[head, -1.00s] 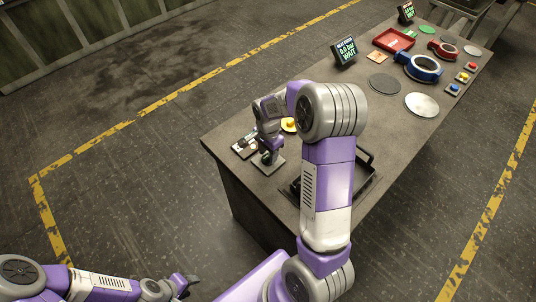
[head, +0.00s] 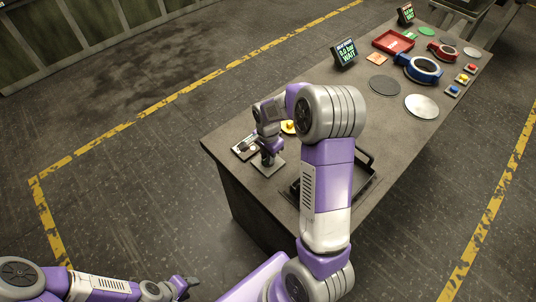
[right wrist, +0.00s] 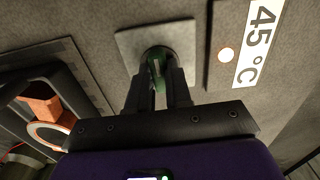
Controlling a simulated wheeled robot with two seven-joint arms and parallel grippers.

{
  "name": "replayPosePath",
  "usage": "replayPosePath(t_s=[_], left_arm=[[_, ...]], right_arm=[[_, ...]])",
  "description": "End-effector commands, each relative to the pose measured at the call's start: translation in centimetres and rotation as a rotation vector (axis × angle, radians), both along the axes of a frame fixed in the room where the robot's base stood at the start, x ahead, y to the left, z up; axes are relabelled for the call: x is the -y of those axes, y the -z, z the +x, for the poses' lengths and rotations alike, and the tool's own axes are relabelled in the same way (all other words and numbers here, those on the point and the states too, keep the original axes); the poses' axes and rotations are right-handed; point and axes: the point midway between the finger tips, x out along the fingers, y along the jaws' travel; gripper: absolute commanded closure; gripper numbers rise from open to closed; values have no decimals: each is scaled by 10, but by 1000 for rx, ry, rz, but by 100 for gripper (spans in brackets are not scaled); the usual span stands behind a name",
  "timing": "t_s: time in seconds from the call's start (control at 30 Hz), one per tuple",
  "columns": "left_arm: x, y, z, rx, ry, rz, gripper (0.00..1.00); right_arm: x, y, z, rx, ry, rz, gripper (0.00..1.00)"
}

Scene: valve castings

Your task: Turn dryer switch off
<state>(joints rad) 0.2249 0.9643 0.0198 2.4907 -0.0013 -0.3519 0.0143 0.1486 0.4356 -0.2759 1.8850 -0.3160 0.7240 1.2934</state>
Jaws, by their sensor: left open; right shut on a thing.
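The dryer switch (right wrist: 157,62) is a dark green knob or lever on a square grey plate (right wrist: 128,45). The plate (head: 266,170) lies near the left end of the bench in the head view. My right gripper (right wrist: 158,88) is shut on the switch, one dark finger on either side. The fingers hide part of it, and its exact setting cannot be told. In the head view my right gripper (head: 268,158) stands over the plate. My left gripper (head: 190,284) is open and empty at the lower left, away from the bench.
A dark panel with a "45 °C" label (right wrist: 260,42) lies beside the switch plate. A dark tray (head: 366,188) is partly behind my right arm. A yellow item (head: 288,127) is close by. Two screens (head: 345,52) reading WAIT and a red tray (head: 394,41) stand farther along.

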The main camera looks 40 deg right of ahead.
Motion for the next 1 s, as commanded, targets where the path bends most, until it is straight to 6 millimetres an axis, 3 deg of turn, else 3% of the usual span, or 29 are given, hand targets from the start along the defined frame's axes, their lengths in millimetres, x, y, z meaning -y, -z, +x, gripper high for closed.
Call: replayPosePath(t_s=[0.37,1.0], left_arm=[[0,-6,0,0,0,0,53],[0,-17,0,0,0,0,53]], right_arm=[[0,-1,0,0,-235,0,100],[0,-1,0,1,-843,-1,100]])
